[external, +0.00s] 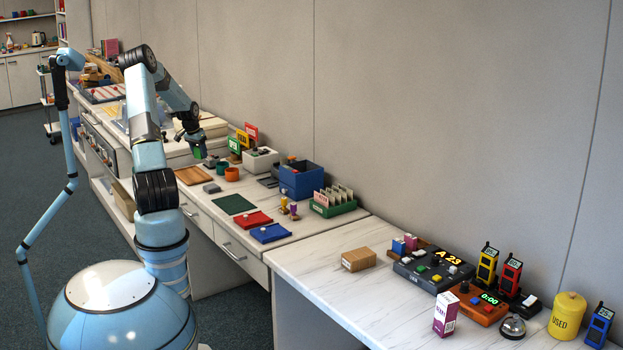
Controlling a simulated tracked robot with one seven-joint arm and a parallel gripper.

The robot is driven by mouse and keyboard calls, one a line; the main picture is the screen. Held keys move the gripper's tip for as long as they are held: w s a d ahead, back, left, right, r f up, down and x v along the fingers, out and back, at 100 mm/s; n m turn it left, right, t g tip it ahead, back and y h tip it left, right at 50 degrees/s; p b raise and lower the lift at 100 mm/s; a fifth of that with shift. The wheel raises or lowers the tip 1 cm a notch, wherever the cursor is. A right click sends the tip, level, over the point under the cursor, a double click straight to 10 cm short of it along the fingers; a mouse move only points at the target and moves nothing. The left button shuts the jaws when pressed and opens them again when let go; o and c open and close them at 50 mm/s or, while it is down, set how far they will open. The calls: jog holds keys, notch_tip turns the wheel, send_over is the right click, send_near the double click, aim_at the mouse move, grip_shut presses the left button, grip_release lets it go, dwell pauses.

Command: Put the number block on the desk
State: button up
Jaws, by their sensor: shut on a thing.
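My gripper (197,147) is at the far end of my raised arm, above the far part of the middle white counter. It is shut on a small green block (199,154), held above the surface. The block is tiny in this view and partly covered by the fingers, so I cannot read any number on it. The white marble-patterned desk (318,277) runs along the wall to the near right, with a long bare stretch at its left.
A cardboard box (358,259), a purple-white carton (445,313), devices and a yellow canister (567,315) stand to the right.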

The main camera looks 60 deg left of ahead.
aim_at(203, 175)
jog(key=shift+f, duration=3.95)
jog(key=shift+f, duration=0.15)
